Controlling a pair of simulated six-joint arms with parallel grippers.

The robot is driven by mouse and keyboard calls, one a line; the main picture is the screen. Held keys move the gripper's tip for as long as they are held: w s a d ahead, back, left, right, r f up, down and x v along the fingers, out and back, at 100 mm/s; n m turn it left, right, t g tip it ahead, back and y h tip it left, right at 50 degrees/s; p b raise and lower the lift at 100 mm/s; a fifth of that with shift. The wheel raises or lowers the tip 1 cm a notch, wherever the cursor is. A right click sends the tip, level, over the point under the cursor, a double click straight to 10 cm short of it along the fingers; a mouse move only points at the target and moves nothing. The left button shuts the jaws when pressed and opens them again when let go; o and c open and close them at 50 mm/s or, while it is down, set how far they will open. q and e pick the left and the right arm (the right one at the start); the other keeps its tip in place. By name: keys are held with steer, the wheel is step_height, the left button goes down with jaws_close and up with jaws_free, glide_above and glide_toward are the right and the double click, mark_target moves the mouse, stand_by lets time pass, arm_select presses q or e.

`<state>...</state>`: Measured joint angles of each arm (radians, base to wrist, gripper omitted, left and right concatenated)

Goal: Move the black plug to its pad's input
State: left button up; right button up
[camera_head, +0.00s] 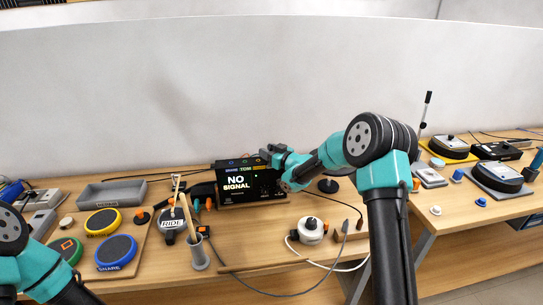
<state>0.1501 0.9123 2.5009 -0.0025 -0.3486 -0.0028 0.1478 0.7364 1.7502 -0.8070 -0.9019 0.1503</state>
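A black box (240,196) reading "NO SIGNAL" stands at the middle of the table, with small coloured marks along its top. My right gripper (268,152) is at the box's top right corner, its fingers small and dark; I cannot tell whether they are open or hold something. Round pads lie at left: a yellow-rimmed one (103,220), a blue one (115,252), a green one (64,251) and a black one (172,222) reading "RIDE". Small black-and-orange pieces (142,217) lie by them; I cannot tell which is the black plug. My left gripper is out of view.
A grey tray (110,192) lies behind the pads. A grey cup (197,252) with wooden sticks stands before the ride pad. A white round device (311,230) with a cable sits right of centre. A second table (465,222) at right holds more pads.

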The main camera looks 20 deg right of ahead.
jaws_close()
steer(key=shift+r, duration=0.15)
steer(key=shift+r, duration=0.55)
steer(key=shift+s+a+r, duration=0.1)
steer(key=shift+s+r, duration=0.1)
steer(key=shift+r, duration=0.4)
steer(key=shift+s+a+r, duration=0.1)
steer(key=shift+s+r, duration=0.05)
steer(key=shift+r, duration=0.4)
steer(key=s+a, duration=0.2)
steer(key=s, duration=0.5)
steer(key=s+a+r, duration=0.1)
steer(key=s+a, duration=0.2)
steer(key=s, duration=0.4)
steer(key=shift+s+r, duration=0.15)
steer(key=shift+s, duration=0.05)
steer(key=shift+w, duration=0.1)
